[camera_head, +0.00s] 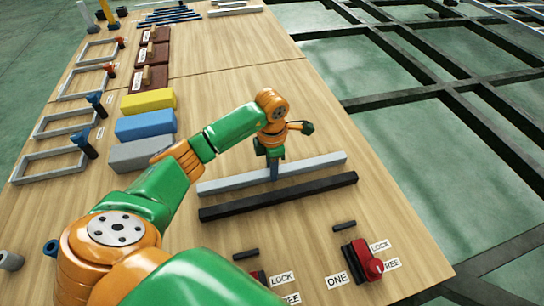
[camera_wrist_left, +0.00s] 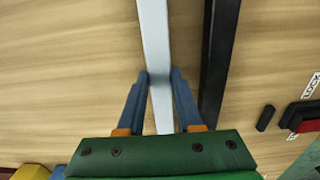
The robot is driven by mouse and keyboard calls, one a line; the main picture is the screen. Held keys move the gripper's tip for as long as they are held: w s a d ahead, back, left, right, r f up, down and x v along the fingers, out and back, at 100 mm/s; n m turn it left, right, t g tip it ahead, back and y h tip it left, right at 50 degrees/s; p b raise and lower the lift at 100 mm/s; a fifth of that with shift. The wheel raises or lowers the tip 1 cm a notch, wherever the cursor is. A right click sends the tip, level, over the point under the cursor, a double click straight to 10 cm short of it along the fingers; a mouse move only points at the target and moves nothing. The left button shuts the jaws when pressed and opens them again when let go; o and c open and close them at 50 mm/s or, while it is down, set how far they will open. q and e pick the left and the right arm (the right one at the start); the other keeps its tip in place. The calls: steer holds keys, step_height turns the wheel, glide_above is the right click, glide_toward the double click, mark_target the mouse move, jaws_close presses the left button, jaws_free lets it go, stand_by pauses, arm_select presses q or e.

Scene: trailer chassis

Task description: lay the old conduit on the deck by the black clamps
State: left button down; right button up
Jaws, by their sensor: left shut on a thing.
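A long pale grey bar (camera_head: 225,184) lies nearly level across the wooden deck (camera_head: 225,225); no marking shows whether it is the old conduit. My left gripper (camera_head: 274,172) is shut on it near its middle. In the left wrist view the blue fingers (camera_wrist_left: 161,80) flank the pale bar (camera_wrist_left: 154,30). A black bar (camera_head: 280,197) runs parallel, just nearer the deck's front and apart from it. I cannot tell whether the pale bar touches the deck. A red-and-black clamp (camera_head: 361,262) stands at the front right; another (camera_head: 258,276) is partly hidden by my arm. My right gripper is not in view.
Small black pieces (camera_head: 345,226) lie by the clamps, with LOCK and FREE labels. Grey, blue (camera_head: 146,125) and yellow blocks and grey frames (camera_head: 52,167) line the left side. Dark frame beams (camera_head: 425,97) lie beyond the deck's right edge. Deck right of the bars is clear.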

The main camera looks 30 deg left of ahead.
arm_select(q)
steer(key=shift+f, duration=0.1)
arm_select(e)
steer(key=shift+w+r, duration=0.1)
arm_select(q)
steer(key=c, duration=0.6)
jaws_free()
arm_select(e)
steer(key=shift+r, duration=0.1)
arm_select(q)
step_height(320, 180, up, 12)
steer(key=p, duration=0.3)
steer(key=shift+p, duration=0.4)
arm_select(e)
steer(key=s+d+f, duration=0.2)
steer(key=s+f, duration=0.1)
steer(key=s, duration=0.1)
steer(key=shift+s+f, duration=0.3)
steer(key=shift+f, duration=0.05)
